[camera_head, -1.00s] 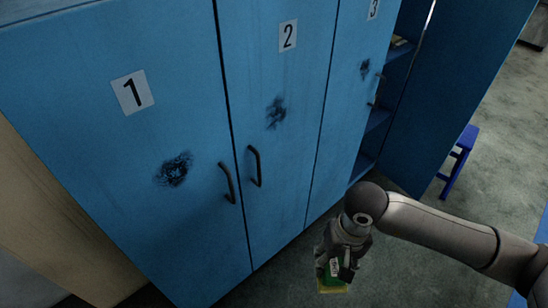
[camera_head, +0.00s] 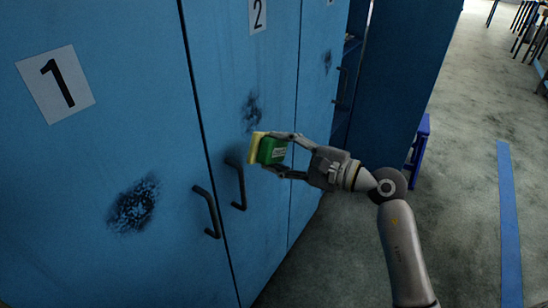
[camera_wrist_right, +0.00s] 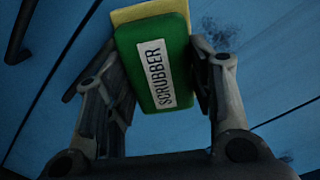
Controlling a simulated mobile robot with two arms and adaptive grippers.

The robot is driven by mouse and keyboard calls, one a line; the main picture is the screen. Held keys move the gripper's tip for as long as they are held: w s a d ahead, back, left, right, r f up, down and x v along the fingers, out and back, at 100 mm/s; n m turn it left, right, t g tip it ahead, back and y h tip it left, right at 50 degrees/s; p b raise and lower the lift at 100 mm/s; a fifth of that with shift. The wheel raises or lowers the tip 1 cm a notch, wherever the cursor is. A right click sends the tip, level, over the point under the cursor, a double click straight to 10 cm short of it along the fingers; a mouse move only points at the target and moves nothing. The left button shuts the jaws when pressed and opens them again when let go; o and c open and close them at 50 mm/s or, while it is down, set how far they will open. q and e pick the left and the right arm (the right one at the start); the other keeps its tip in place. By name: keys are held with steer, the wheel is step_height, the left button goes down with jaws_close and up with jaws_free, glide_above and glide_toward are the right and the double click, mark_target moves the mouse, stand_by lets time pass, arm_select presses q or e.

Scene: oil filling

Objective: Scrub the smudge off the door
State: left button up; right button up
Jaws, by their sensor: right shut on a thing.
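My right gripper (camera_head: 285,154) is shut on a scrubber (camera_head: 273,151) with a green body and a yellow pad. The pad faces blue door 2 (camera_head: 250,65), just below its dark smudge (camera_head: 251,112). I cannot tell whether the pad touches the door. The wrist view shows the scrubber (camera_wrist_right: 152,60) between both fingers (camera_wrist_right: 160,90), its label reading SCRUBBER. Door 1 (camera_head: 120,130) has a larger dark smudge (camera_head: 134,204). A third smudge (camera_head: 327,60) is on the far door. My left gripper is not in view.
Dark handles on door 1 (camera_head: 207,212) and door 2 (camera_head: 236,184) stick out near the scrubber. An open blue door (camera_head: 400,75) stands beyond, with a blue stool (camera_head: 419,142) beside it.

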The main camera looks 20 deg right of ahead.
steer(key=shift+w+d+f+t+h, duration=0.2)
steer(key=shift+d+t+h, duration=0.1)
steer(key=shift+d+t, duration=0.3)
steer(key=shift+w+d+r+m, duration=0.1)
steer(key=shift+d+m, duration=0.05)
steer(key=shift+m, duration=0.15)
steer(key=shift+w+r, duration=0.1)
steer(key=shift+w, duration=0.1)
steer(key=p+x, duration=0.1)
steer(key=x, duration=0.1)
steer(key=shift+w+a, duration=0.2)
steer(key=shift+a, duration=0.15)
steer(key=shift+w+a, duration=0.45)
steer(key=shift+w, duration=0.15)
steer(key=shift+w+a, duration=0.35)
steer(key=shift+w, duration=0.05)
steer(key=shift+x, duration=0.95)
